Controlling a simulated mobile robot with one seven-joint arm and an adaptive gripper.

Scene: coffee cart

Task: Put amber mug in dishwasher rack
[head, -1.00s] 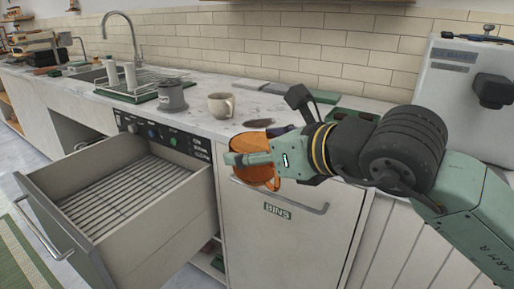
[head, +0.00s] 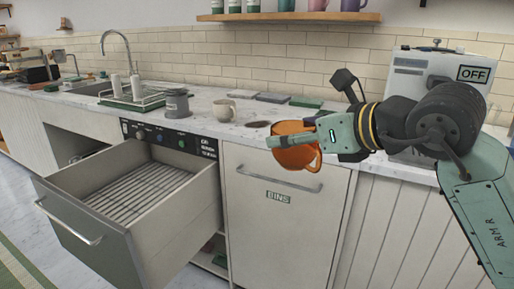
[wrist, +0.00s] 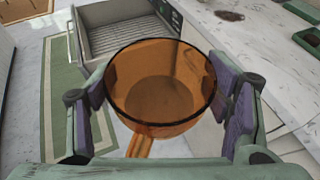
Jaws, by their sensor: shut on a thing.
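The amber mug (head: 296,150) is translucent orange. My gripper (head: 318,140) is shut on it and holds it in front of the counter edge, above the BINS door. In the wrist view the amber mug (wrist: 158,88) sits upright-looking between the two purple-padded fingers (wrist: 165,112), its open mouth toward the camera and its handle toward the bottom. The dishwasher drawer (head: 70,222) is pulled out to the left of my gripper. Its slatted rack (head: 135,192) looks empty. The drawer's near corner also shows at the top of the wrist view (wrist: 112,36).
A cream mug (head: 222,110) and a grey canister (head: 177,104) stand on the counter (head: 205,132). A drying rack (head: 135,100) is by the sink. The BINS door (head: 285,235) is shut below the amber mug. Open air lies between the mug and the drawer.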

